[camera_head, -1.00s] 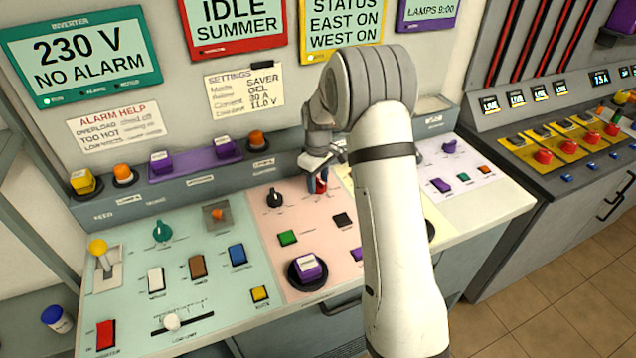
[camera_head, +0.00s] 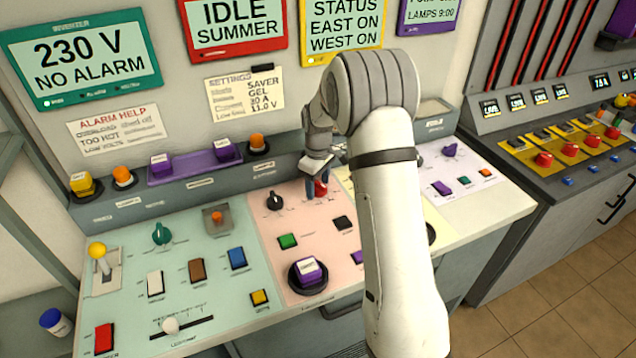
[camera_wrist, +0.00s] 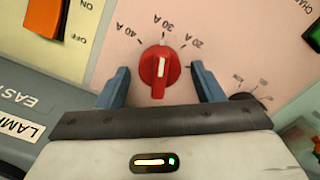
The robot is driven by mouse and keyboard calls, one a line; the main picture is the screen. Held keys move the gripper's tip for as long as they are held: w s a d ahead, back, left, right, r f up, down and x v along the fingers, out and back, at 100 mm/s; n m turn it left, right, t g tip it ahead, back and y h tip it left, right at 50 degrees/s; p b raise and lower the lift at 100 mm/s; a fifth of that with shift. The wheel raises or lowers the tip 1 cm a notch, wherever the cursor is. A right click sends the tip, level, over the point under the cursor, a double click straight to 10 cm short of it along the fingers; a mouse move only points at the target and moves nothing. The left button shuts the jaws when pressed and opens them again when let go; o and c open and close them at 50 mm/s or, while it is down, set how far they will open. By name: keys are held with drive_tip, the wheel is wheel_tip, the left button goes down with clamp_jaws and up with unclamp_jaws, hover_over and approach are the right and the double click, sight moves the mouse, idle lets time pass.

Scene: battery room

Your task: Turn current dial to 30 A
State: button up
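The current dial (camera_wrist: 160,72) is a red round knob with a raised grip and a white pointer line, on a pink panel. In the wrist view, labels 40 A, 30 A and 20 A arc around it, and the line points at about the 30 A mark. My gripper (camera_wrist: 159,76) is open, with one blue finger on each side of the dial and a visible gap on both sides. In the head view, the dial (camera_head: 321,188) shows partly behind my gripper (camera_head: 317,184), which points down at the panel.
A black knob (camera_head: 275,200) is left of the dial. A green button (camera_head: 288,241) and a black button (camera_head: 343,222) lie nearer the front. A settings note (camera_head: 245,92) on the wall reads Current 30 A. An orange switch (camera_wrist: 45,14) shows at the wrist view's upper left.

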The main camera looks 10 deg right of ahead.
sight(318, 182)
wheel_tip(318, 182, up, 8)
drive_tip(key=shift+f+b, duration=0.1)
drive_tip(key=shift+b, duration=0.4)
idle(0.5)
drive_tip(key=s+r+m+t, duration=0.1)
drive_tip(key=s+r+m, duration=0.1)
drive_tip(key=s+r, duration=0.4)
drive_tip(key=s+r+m, duration=0.2)
drive_tip(key=s+r, duration=0.1)
drive_tip(key=s, duration=0.5)
drive_tip(key=s+m+t, duration=0.2)
drive_tip(key=s+m, duration=0.3)
drive_tip(key=s, duration=1.4)
drive_tip(key=shift+s+f, duration=0.15)
drive_tip(key=shift+s, duration=0.1)
